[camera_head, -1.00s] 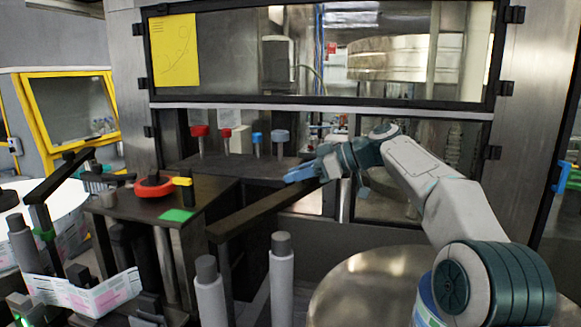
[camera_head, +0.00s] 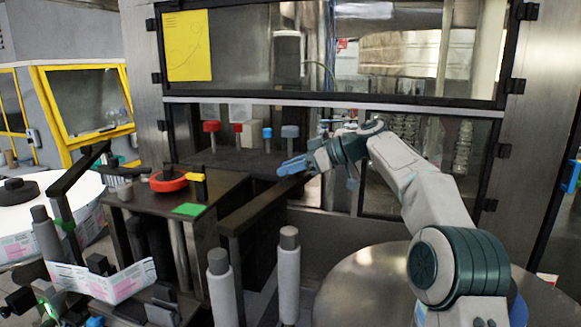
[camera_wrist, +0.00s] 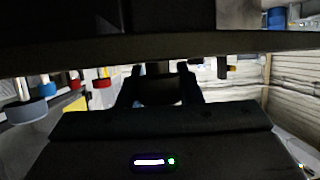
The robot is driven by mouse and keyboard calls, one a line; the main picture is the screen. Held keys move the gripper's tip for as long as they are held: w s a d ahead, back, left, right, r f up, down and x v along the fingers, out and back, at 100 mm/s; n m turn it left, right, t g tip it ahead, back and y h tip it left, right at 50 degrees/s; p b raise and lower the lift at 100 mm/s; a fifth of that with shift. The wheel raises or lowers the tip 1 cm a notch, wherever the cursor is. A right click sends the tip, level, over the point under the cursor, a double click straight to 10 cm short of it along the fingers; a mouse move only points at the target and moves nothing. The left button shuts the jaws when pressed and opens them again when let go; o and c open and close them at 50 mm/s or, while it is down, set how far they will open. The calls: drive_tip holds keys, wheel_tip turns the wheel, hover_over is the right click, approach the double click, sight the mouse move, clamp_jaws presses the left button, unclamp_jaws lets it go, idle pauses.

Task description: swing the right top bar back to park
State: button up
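The right top bar (camera_head: 262,204) is a long dark beam. It runs from a post at the front, beside the dark table, back and to the right towards the glazed machine. My gripper (camera_head: 293,167), with blue fingertips, is at the bar's far end, close against it or touching it; the exact contact is hidden. In the wrist view a dark bar (camera_wrist: 230,42) crosses the whole picture near the top. Dark prongs of my gripper (camera_wrist: 160,72) stand below it, with a dark, shadowed area between them. Whether the fingers are shut on anything is unclear.
Red and blue knobs (camera_head: 211,127) stand on a ledge behind the bar. A dark table (camera_head: 225,188) with a red ring (camera_head: 168,181) is to its left. Two grey rollers (camera_head: 289,275) stand in front. A round metal disc (camera_head: 372,270) lies at lower right.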

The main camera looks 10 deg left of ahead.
drive_tip(key=o, duration=0.4)
drive_tip(key=shift+s+a, duration=0.1)
drive_tip(key=shift+a, duration=0.05)
drive_tip(key=shift+d, duration=0.2)
drive_tip(key=v, duration=1.3)
drive_tip(key=shift+d+r+b, duration=0.15)
drive_tip(key=shift+d+b, duration=0.1)
drive_tip(key=shift+b, duration=0.05)
